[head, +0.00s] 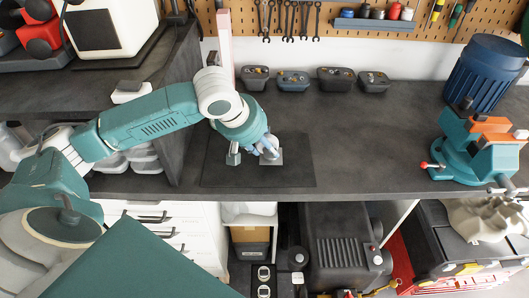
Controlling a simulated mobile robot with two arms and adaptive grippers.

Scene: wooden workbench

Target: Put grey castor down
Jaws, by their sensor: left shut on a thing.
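My left gripper (253,154) reaches down over a dark mat (295,170) on the workbench. It is shut on the grey castor (271,157), whose light metal plate shows at the mat's surface or just above it; I cannot tell whether it touches. The gripper's own fingers hide part of the castor. My right gripper does not show.
Several small dark bins (337,80) stand along the back of the bench. A teal vise (480,150) and a blue bin (487,72) are at the right. A raised dark shelf (110,85) is at the left. The bench between mat and vise is clear.

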